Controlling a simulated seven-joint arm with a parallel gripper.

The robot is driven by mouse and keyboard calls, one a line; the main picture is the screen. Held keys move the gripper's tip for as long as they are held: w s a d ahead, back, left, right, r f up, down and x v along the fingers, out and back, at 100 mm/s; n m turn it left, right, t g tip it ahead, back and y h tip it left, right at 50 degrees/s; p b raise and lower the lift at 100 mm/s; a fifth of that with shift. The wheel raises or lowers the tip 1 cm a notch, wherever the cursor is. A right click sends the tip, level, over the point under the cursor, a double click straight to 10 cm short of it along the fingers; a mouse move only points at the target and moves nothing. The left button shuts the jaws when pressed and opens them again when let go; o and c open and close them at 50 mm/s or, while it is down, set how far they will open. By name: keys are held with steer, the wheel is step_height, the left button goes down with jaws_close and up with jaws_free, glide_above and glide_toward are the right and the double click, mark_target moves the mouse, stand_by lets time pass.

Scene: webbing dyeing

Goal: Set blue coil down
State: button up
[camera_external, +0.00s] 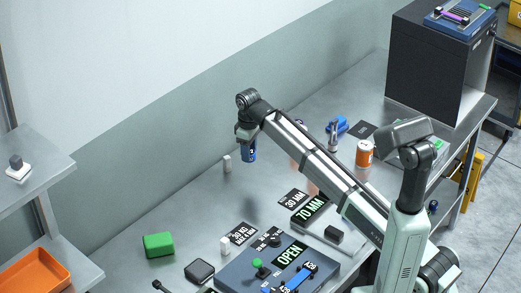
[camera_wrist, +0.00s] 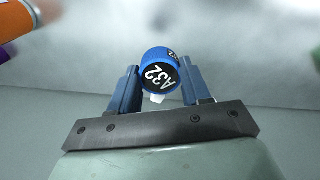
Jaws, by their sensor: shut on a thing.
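The blue coil (camera_wrist: 155,56) has a dark round face marked "A32". My gripper (camera_wrist: 160,72) is shut on it, with one finger on each side. In the external view my gripper (camera_external: 248,146) hangs over the left-middle part of the grey table (camera_external: 205,205), with the coil (camera_external: 249,156) at its tip. A soft shadow lies on the table below, so the coil appears to be held above the surface. The coil's far side is hidden in the wrist view.
A small white cylinder (camera_external: 227,163) stands left of the held coil. A green block (camera_external: 158,245), a dark block (camera_external: 199,271) and a blue-grey panel marked "OPEN" (camera_external: 232,275) are nearer the front. An orange can (camera_external: 364,154) stands right. Table left of my gripper is mostly bare.

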steer(key=w+d, duration=0.2)
steer(key=d, duration=0.1)
steer(key=m, duration=0.1)
glide_toward(256, 177)
step_height(256, 177, down, 6)
steer(key=shift+r, duration=0.1)
stand_by(0.3)
steer(key=o, duration=1)
steer(key=shift+o, duration=0.2)
step_height(256, 177, up, 12)
stand_by(0.5)
